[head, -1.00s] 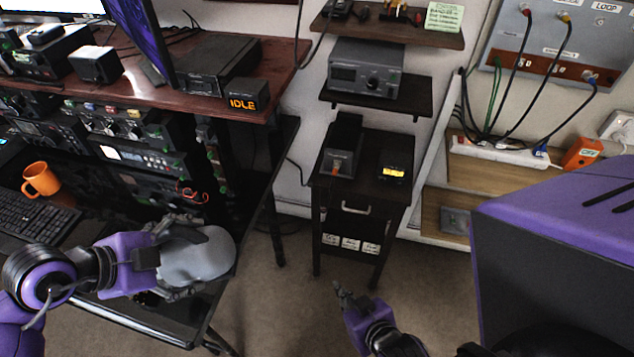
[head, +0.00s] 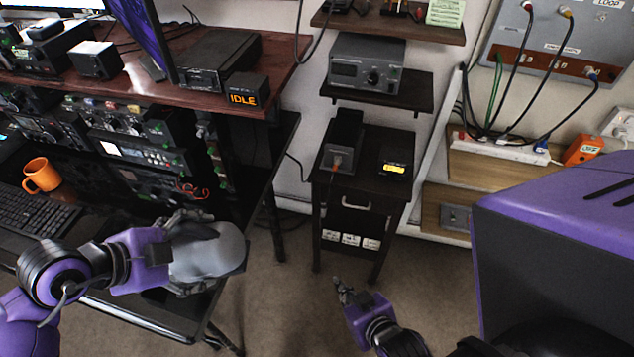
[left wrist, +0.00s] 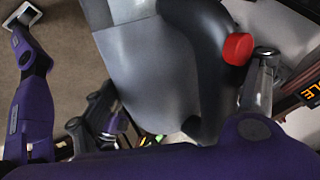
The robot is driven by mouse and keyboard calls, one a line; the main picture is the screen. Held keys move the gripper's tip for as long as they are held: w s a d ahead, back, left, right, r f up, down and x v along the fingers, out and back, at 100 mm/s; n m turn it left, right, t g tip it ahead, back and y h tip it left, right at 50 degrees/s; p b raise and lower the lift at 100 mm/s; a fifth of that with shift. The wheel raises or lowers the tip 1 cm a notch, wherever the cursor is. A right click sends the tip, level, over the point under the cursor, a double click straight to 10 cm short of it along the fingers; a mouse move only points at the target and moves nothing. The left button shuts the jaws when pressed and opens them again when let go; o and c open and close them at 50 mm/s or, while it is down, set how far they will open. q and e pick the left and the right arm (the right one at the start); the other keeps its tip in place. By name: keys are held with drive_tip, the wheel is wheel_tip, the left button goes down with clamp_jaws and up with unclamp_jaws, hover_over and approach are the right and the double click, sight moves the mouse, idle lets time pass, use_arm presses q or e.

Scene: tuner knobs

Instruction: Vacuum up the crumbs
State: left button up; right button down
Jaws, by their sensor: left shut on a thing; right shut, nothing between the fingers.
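My left gripper (head: 188,254) is shut on a grey hand vacuum (head: 214,256) and holds it over the front edge of the black desk (head: 160,312) at lower left. In the left wrist view the vacuum's grey body (left wrist: 150,65) with its dark handle and red button (left wrist: 237,48) sits between the fingers. My right gripper (head: 345,290) is shut and empty, low in the middle, in front of the small dark cabinet. I cannot make out any crumbs; part of the desk is hidden by my left arm and the vacuum.
An orange mug (head: 41,175) and a black keyboard (head: 35,212) are on the desk at left. Radio gear (head: 130,150) is stacked behind them under a red-brown shelf. A dark cabinet (head: 357,205) stands in the middle. Carpet floor (head: 285,320) is open between desk and cabinet.

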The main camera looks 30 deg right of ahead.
use_arm(q)
drive_tip(key=shift+w+d+r, duration=0.15)
drive_tip(key=shift+w+d, duration=0.7)
drive_tip(key=shift+w, duration=0.15)
drive_tip(key=shift+w+d+r, duration=0.1)
drive_tip(key=shift+w+d, duration=0.75)
drive_tip(key=shift+w, duration=0.15)
use_arm(e)
drive_tip(key=shift+w+r, duration=0.1)
drive_tip(key=shift+w, duration=0.05)
use_arm(q)
drive_tip(key=shift+a, duration=0.1)
drive_tip(key=shift+w+a, duration=1.8)
drive_tip(key=shift+a, duration=0.25)
drive_tip(key=shift+w+a, duration=1.8)
drive_tip(key=shift+a, duration=0.3)
use_arm(e)
drive_tip(key=shift+s+f, duration=0.35)
drive_tip(key=shift+f, duration=0.1)
